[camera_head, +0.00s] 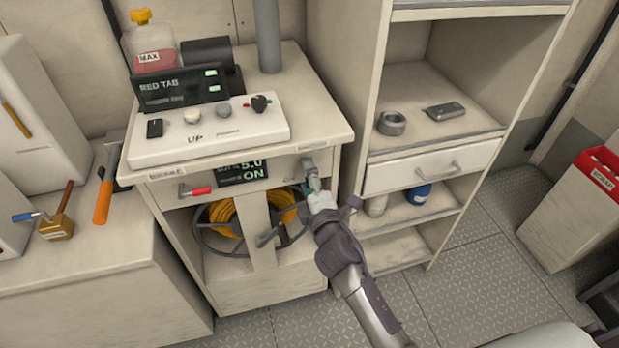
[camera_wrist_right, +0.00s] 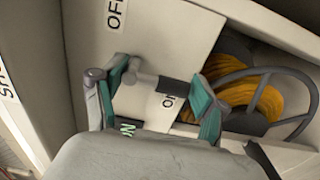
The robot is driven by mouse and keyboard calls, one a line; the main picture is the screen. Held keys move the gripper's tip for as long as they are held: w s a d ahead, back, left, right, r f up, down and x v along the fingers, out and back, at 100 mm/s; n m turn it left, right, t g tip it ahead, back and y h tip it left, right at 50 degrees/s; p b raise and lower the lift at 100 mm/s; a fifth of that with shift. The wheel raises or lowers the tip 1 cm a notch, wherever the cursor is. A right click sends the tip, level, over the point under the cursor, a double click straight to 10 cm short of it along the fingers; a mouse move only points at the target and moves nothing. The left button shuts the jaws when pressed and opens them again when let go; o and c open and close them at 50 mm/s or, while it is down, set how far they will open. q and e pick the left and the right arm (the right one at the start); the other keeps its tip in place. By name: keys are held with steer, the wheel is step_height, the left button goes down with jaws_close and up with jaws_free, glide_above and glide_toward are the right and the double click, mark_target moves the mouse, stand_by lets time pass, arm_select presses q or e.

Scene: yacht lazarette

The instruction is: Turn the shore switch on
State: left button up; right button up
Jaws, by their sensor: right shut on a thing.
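The shore switch (camera_head: 309,166) is a grey rotary lever on the right of the cabinet's front panel. An OFF label (camera_wrist_right: 114,13) and a partly hidden ON label (camera_wrist_right: 168,101) are on the panel; the lever's dark end is close beside ON. My right gripper (camera_head: 316,188) is at the lever, shut on it, and hides part of it; its teal-padded fingers (camera_wrist_right: 160,95) flank it in the wrist view. My left gripper is not in view.
A small display (camera_head: 243,172) on the panel reads 5.0 and ON. A red-handled lever (camera_head: 195,191) is left of it. A yellow hose reel (camera_head: 240,216) sits below. A shelf unit with a drawer (camera_head: 430,168) stands close on the right. The floor (camera_head: 490,270) in front is open.

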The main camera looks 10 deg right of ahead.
steer(key=shift+f, duration=0.2)
steer(key=o, duration=1.1)
steer(key=shift+r, duration=0.1)
steer(key=s, duration=1.2)
steer(key=shift+d, duration=0.2)
